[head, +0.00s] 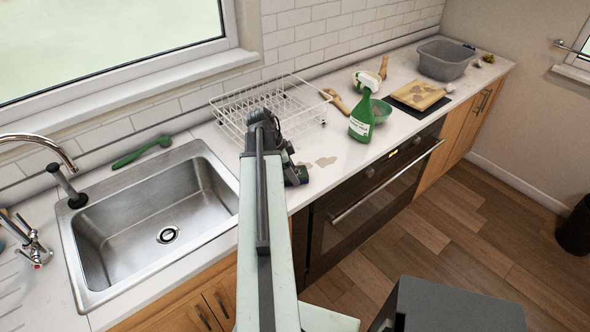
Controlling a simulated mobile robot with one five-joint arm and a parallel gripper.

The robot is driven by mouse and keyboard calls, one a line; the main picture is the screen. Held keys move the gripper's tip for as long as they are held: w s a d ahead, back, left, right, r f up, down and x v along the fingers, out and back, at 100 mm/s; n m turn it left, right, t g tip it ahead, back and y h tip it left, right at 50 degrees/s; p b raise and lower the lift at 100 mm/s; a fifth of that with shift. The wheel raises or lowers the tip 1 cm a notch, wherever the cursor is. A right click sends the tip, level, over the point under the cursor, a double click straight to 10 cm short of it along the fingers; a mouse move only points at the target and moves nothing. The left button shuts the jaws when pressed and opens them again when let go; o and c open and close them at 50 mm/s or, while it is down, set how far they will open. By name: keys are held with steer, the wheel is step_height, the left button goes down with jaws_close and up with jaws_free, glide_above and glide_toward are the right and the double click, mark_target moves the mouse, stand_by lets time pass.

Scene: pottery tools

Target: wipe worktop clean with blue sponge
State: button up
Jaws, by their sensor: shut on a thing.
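The white worktop (345,150) runs along the tiled wall. A greyish-brown smear (324,161) lies on it just right of my gripper (297,172). My gripper is low over the worktop, right of the sink and in front of the dish rack. It shows only as dark parts at the end of my pale arm. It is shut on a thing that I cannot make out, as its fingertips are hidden. I cannot clearly see a blue sponge anywhere.
A steel sink (150,222) is at left, with a green brush (141,152) behind it. A white wire rack (262,105) stands behind my gripper. A green spray bottle (361,118), a green bowl (381,109), a dark board (418,96) and a grey tub (445,60) stand to the right.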

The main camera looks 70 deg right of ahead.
steer(key=shift+w+a, duration=0.6)
steer(key=shift+a, duration=0.35)
steer(key=shift+c, duration=0.2)
steer(key=shift+d, duration=0.15)
steer(key=shift+o, duration=0.2)
steer(key=shift+s+d, duration=0.2)
steer(key=shift+d, duration=2.9)
steer(key=shift+c, duration=0.2)
steer(key=shift+o, duration=0.2)
steer(key=shift+s+d, duration=0.5)
steer(key=shift+d, duration=0.25)
steer(key=shift+s+d, duration=0.45)
steer(key=shift+d, duration=0.25)
steer(key=shift+s+d, duration=0.5)
steer(key=shift+d, duration=0.25)
steer(key=shift+s+d, duration=0.2)
steer(key=shift+d, duration=0.1)
steer(key=shift+c, duration=0.2)
